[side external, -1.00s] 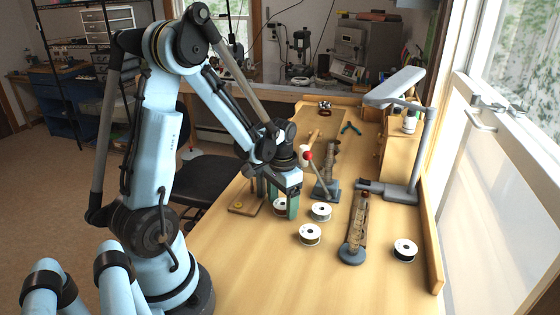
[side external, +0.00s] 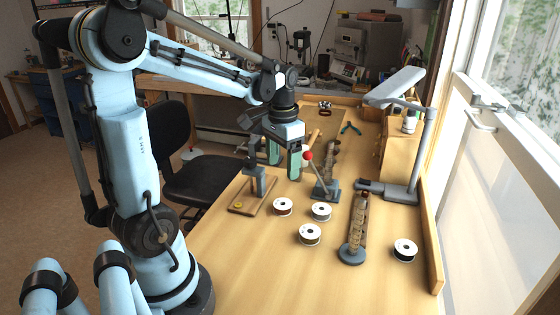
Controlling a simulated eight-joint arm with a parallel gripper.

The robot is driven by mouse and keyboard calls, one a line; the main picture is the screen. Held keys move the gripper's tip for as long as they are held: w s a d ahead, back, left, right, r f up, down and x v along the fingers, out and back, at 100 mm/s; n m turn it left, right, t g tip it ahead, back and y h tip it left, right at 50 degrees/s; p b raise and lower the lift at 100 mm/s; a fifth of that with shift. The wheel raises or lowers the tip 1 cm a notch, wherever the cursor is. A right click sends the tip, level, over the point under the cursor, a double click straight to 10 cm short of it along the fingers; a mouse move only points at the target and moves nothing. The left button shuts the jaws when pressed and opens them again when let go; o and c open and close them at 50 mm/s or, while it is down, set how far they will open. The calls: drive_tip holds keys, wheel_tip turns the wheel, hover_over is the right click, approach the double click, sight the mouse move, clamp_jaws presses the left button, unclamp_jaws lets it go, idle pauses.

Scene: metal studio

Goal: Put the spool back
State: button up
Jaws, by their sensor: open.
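Several white-flanged spools lie flat on the wooden bench. One spool (side external: 283,207) has a reddish-brown middle and sits just right of a small wooden base. A second spool (side external: 321,212) and a third spool (side external: 310,234) are close to its right and front. Another spool (side external: 405,250), dark in the middle, lies apart at the right. I cannot tell which one the task means. My gripper (side external: 283,160) points down with its green fingers apart, empty, above and behind the reddish-brown spool and clear of it.
The small wooden base (side external: 241,207) carries a dark upright post (side external: 258,183). A red-knobbed lever tool (side external: 324,188) stands close right of my gripper. A tall rack (side external: 356,236) and a grey lamp (side external: 413,160) stand further right. The front of the bench (side external: 290,285) is clear.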

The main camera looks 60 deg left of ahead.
drive_tip(key=s+d+r+m+t, duration=0.1)
drive_tip(key=d+t, duration=0.6)
drive_tip(key=d, duration=0.8)
drive_tip(key=shift+s+d+r+m, duration=0.3)
drive_tip(key=shift+s+r+m, duration=0.05)
drive_tip(key=shift+s+m, duration=0.05)
idle(0.4)
